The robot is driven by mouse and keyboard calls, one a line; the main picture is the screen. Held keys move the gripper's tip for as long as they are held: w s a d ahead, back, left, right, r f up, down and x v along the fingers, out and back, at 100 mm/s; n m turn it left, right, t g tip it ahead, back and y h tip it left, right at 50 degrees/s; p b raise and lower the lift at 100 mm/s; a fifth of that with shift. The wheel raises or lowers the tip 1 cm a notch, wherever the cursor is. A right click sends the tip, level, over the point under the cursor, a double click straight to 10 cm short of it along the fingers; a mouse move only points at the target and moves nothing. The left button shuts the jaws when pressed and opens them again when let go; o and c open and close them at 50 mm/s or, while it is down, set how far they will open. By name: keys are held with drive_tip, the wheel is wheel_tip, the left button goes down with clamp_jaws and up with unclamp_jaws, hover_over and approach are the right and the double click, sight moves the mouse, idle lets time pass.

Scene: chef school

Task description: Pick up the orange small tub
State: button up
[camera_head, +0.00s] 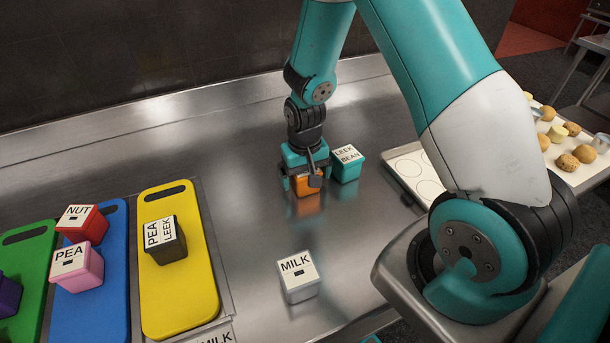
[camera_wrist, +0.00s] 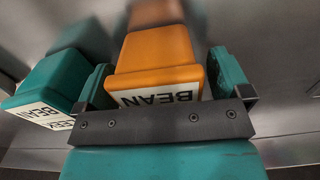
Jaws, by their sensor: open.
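The orange small tub (camera_head: 307,186) stands on the steel counter, partly hidden under my gripper (camera_head: 303,180) in the head view. In the wrist view the orange tub (camera_wrist: 157,65) sits between my two teal fingers (camera_wrist: 165,88), its white lid label reading BEAN partly covered by my gripper's dark bar. My gripper is open, with one finger on each side of the tub.
A teal tub (camera_head: 345,165) labelled LEEK BEAN stands close beside my gripper. A white MILK tub (camera_head: 299,281) stands nearer on the counter. Coloured boards with tubs, including a yellow board (camera_head: 180,295), lie left. A tray (camera_head: 410,170) lies right. The counter between is clear.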

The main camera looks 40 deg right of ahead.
drive_tip(key=c, duration=1.1)
drive_tip(key=shift+r, duration=0.1)
